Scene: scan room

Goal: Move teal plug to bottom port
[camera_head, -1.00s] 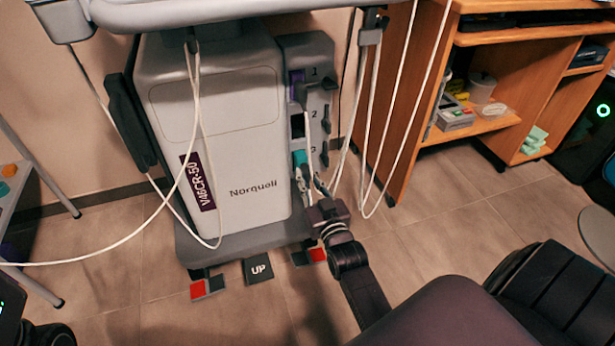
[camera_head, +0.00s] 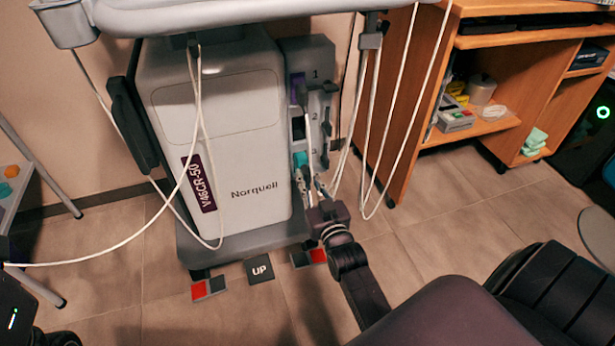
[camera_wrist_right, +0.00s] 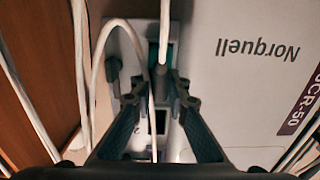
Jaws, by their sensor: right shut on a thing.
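The teal plug (camera_head: 300,160) is at the lowest of the ports on the side panel (camera_head: 320,60) of the grey Norquell machine, by the third position. It also shows in the right wrist view (camera_wrist_right: 155,53), with a white cable running from it. I cannot tell how deeply it is seated. My right gripper (camera_head: 314,188) reaches up from below and is shut on the plug; its fingers (camera_wrist_right: 169,80) close around it in the wrist view and partly hide it. The middle port (camera_head: 297,127) is dark and looks empty. A purple plug or port (camera_head: 297,82) is at the top. My left gripper is out of view.
White cables (camera_head: 372,120) hang close right of the panel. Others loop across the machine's front (camera_head: 230,150). A wooden shelf unit (camera_head: 395,110) stands to the right. A pedal marked UP (camera_head: 259,270) lies at the machine's base. Open floor lies in front.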

